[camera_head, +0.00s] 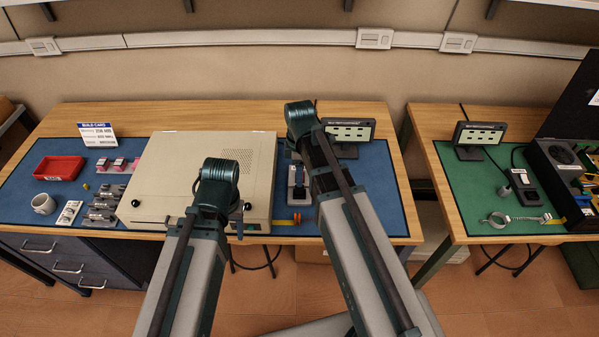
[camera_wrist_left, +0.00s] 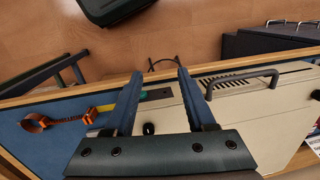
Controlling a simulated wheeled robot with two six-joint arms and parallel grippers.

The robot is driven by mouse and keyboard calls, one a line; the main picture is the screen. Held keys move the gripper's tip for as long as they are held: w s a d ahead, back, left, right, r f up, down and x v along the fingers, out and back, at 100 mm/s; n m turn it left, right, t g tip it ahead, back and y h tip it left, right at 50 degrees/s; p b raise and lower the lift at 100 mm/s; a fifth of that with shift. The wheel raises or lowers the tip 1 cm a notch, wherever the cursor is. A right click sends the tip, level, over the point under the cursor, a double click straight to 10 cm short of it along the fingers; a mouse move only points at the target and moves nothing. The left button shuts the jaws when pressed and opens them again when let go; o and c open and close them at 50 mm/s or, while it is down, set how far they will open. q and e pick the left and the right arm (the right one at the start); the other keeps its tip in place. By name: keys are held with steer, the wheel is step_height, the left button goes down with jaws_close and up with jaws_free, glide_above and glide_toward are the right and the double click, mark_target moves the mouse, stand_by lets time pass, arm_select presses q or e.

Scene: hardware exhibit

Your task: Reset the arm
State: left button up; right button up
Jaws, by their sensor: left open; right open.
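My left arm (camera_head: 190,270) reaches over the front of the closed beige case (camera_head: 155,180) in the head view. In the left wrist view my left gripper (camera_wrist_left: 160,73) has its fingers spread apart, with nothing held between them. The beige case (camera_wrist_left: 265,115) and its grey handle (camera_wrist_left: 245,78) are under and to the right of the fingers there. My right arm (camera_head: 365,260) reaches over the right part of the blue mat in the head view. Its gripper is hidden behind the arm.
The blue mat (camera_head: 20,200) carries a red tray (camera_head: 59,168), a mug (camera_head: 43,204), a card (camera_head: 97,134) and a display (camera_head: 349,131). An orange ring (camera_wrist_left: 34,122) lies beside the case. A green-mat table (camera_head: 470,185) stands right, across a gap.

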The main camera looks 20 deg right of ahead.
steer(key=shift+r, duration=0.1)
steer(key=shift+c, duration=1.2)
steer(key=shift+r+p, duration=0.25)
steer(key=shift+p, duration=0.05)
steer(key=shift+c, duration=1.2)
step_height(320, 180, up, 4)
steer(key=p, duration=0.3)
steer(key=shift+f+p, duration=0.1)
steer(key=shift+p, duration=0.3)
jaws_close()
step_height(320, 180, down, 7)
steer(key=b, duration=0.7)
steer(key=shift+f+b, duration=0.75)
steer(key=shift+f, duration=0.05)
steer(key=shift+r, duration=0.15)
step_height(320, 180, up, 7)
steer(key=p, duration=0.7)
